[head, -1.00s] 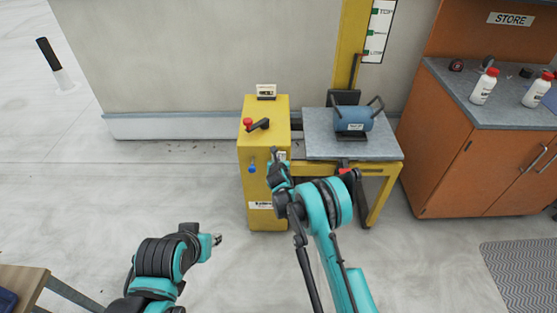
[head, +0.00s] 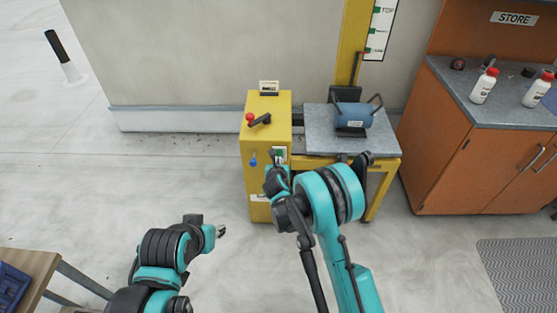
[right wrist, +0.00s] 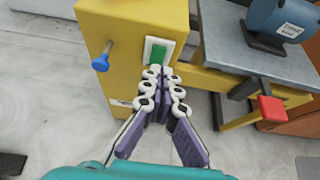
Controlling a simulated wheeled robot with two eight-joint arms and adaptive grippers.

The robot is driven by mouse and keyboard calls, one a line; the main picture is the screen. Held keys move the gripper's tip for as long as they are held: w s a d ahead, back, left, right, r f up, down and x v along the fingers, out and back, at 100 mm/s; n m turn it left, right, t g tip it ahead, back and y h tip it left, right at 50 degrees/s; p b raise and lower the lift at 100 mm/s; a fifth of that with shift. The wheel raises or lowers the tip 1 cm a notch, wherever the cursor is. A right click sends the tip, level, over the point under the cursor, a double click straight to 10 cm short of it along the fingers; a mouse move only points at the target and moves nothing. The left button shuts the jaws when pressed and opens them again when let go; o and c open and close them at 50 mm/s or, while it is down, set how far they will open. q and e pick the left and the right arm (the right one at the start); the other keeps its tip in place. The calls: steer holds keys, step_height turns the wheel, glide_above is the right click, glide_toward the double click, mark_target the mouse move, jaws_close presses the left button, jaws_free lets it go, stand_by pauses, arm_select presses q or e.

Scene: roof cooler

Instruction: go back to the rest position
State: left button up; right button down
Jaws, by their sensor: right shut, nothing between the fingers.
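My right gripper (head: 273,160) is shut and empty in front of the yellow cabinet (head: 262,185). In the right wrist view its closed fingertips (right wrist: 160,74) lie just below a green switch on a white plate (right wrist: 159,52), overlapping its lower edge; I cannot tell whether they touch. The green switch also shows in the head view (head: 280,152), just right of the fingertips. My left gripper (head: 220,231) hangs over bare floor at the lower left, apart from everything; its fingers are too small to read.
The cabinet carries a blue knob (right wrist: 100,63) and, on top, a red button with a black lever (head: 260,120). A grey-topped yellow stand (head: 320,143) holds a blue drum (head: 353,115). An orange cupboard (head: 460,170) stands right, a table (head: 35,262) lower left. Floor between is clear.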

stand_by(0.4)
steer(key=s+d+r+m+g+h, duration=0.1)
steer(key=s+d+r+m, duration=0.6)
steer(key=r+m, duration=0.2)
steer(key=s+d+r+m+g, duration=0.2)
steer(key=s+d+r+m, duration=0.5)
steer(key=s+r+m, duration=0.15)
steer(key=s+d+m+g, duration=0.1)
steer(key=s+d+m, duration=0.2)
steer(key=s+m, duration=0.6)
steer(key=s+d+m+g+y, duration=0.1)
steer(key=s+d+m, duration=0.1)
steer(key=s+m, duration=0.7)
steer(key=s, duration=0.6)
steer(key=shift+d+r, duration=0.35)
steer(key=shift+d, duration=0.05)
steer(key=shift+m, duration=0.25)
